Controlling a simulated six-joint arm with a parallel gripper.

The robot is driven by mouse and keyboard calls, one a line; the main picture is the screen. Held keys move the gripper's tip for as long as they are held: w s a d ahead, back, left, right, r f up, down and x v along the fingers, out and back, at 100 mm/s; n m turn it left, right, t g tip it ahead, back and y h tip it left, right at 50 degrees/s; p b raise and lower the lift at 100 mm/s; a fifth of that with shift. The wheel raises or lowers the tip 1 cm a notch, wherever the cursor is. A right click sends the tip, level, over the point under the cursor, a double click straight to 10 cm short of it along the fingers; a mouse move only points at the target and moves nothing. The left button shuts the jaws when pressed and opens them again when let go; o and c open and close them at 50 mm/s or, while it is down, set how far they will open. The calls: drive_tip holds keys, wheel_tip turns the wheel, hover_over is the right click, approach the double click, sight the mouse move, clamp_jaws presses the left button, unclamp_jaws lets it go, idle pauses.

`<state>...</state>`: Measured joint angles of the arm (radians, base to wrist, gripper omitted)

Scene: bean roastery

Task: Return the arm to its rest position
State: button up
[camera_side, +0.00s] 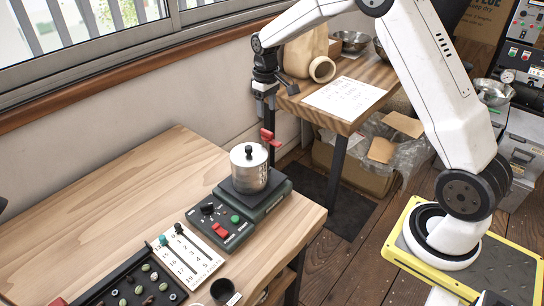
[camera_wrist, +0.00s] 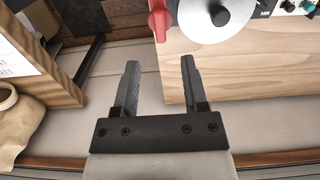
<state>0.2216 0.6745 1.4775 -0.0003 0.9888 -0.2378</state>
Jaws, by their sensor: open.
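My gripper (camera_side: 266,106) is raised above the floor gap between the two wooden tables, pointing down. Its two dark fingers stand apart with nothing between them; they also show in the wrist view (camera_wrist: 159,66). It is above and beyond a red lever-like part (camera_side: 268,138) at the far edge of the near table and touches nothing that I can see. The red part also shows in the wrist view (camera_wrist: 158,22), just past the fingertips.
A lidded metal pot (camera_side: 249,172) stands on a dark green switched unit (camera_side: 228,224). A tray of beans (camera_side: 125,290), a numbered card (camera_side: 187,254) and a black cup (camera_side: 222,291) are nearby. Paper (camera_side: 345,98) and a tan bag (camera_side: 303,50) lie on the far table.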

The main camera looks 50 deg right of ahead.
drive_tip(key=shift+s+a, duration=0.1)
idle(0.3)
drive_tip(key=s+a+t, duration=0.1)
drive_tip(key=s+a, duration=0.4)
drive_tip(key=s, duration=0.6)
drive_tip(key=s+a+f+t, duration=0.1)
drive_tip(key=s+a, duration=0.5)
drive_tip(key=s, duration=0.5)
drive_tip(key=shift+s+a+f+t, duration=0.15)
drive_tip(key=shift+s+f+t, duration=0.1)
drive_tip(key=shift+s+t, duration=0.1)
